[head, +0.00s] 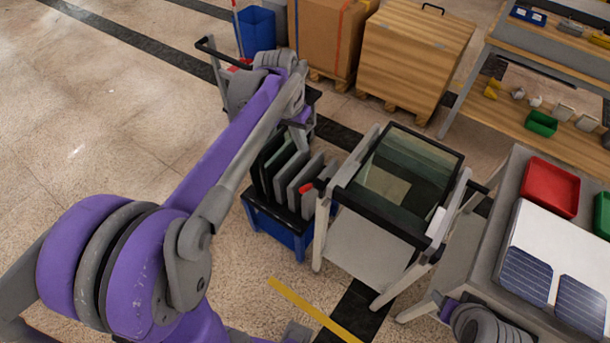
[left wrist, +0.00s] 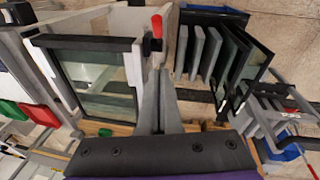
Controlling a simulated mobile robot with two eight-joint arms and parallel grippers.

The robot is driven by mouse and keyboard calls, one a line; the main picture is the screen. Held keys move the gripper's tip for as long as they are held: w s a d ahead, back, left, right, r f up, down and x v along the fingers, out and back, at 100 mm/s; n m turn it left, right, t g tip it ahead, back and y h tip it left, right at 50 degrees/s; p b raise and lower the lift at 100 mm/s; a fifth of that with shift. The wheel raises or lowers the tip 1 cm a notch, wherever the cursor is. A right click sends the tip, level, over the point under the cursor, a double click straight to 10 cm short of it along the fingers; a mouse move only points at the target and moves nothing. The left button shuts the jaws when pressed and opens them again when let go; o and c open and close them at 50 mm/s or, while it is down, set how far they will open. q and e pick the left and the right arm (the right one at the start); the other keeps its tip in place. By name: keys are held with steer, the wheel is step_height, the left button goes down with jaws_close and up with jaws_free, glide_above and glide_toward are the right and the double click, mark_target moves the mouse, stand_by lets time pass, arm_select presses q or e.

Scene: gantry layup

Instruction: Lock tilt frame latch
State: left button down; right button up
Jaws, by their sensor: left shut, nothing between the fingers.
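The tilt frame (head: 408,233) stands right of centre in the head view, a light stand with a dark-edged glass pane (head: 405,180) in its top. Its red latch handle (head: 305,187) sticks out at the left side. In the left wrist view the handle (left wrist: 157,26) stands upright just beyond the fingertips. My left gripper (left wrist: 159,78) is shut and empty, pointing at the handle. Its tips overlap the latch area in that view, and I cannot tell if they touch. In the head view its fingers are hard to make out. Part of my right wrist (head: 470,318) shows at the bottom right.
A blue rack (head: 280,228) with several upright panels stands close left of the frame. A grey table (head: 505,185) with a red tray (head: 549,188) and solar panels is at right. Wooden crates (head: 410,55) stand behind. Open floor lies at left.

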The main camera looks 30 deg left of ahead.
arm_select(q)
glide_above(309, 187)
steer(key=w+a, duration=0.2)
steer(key=w, duration=0.1)
step_height(309, 187, down, 9)
steer(key=shift+s+d+f, duration=0.15)
steer(key=shift+s+f, duration=0.55)
steer(key=shift+f, duration=0.05)
steer(key=shift+s+d+f, duration=0.1)
steer(key=shift+s+f, duration=0.55)
steer(key=shift+f, duration=0.05)
arm_select(e)
steer(key=shift+s+f, duration=0.1)
steer(key=shift+f, duration=0.25)
